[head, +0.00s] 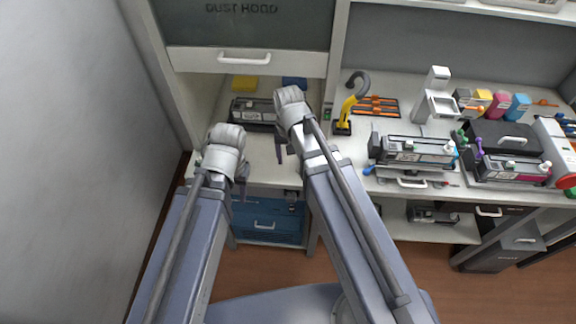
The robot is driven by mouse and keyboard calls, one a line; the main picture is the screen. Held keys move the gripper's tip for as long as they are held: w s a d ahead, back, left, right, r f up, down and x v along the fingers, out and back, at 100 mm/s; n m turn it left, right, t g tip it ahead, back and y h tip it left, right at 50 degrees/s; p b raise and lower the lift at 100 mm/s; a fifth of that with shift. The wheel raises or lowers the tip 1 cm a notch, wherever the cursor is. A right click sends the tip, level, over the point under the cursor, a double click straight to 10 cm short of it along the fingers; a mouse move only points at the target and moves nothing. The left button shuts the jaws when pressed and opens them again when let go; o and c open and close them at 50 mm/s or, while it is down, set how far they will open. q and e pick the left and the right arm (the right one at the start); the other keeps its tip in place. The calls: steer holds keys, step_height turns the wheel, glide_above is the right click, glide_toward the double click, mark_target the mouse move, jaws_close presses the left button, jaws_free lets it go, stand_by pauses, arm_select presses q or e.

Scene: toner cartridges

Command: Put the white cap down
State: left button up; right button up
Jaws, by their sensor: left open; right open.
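My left gripper (242,184) points down in front of the bench under the dust hood, mostly hidden by its own wrist. It is open, and nothing shows between its fingers. My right gripper (279,152) is over the front part of that bench, also open, with nothing seen in it. I cannot surely make out a loose white cap. A small white knob-like piece (448,150) shows at the right end of the middle toner cartridge (415,151). Another small white piece (545,167) shows on the right-hand cartridge (505,170). Either could be a cap; they are too small to tell.
A dark cartridge (252,113) lies inside the hood, with a yellow block (244,83) and a blue block (295,83) behind it. The hood's sash (190,60) is raised. A yellow-handled tool (347,112), orange rack (377,106) and several coloured bottles (498,103) stand on the right bench.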

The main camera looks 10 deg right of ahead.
steer(key=s+a+n, duration=0.5)
steer(key=s+n, duration=0.1)
steer(key=s, duration=0.3)
steer(key=shift+s+a+h, duration=0.3)
steer(key=shift+a+h, duration=0.1)
steer(key=shift+r, duration=0.1)
step_height(320, 180, down, 2)
steer(key=shift+f+b, duration=0.1)
steer(key=shift+b, duration=0.95)
steer(key=shift+r, duration=0.25)
steer(key=shift+c, duration=0.6)
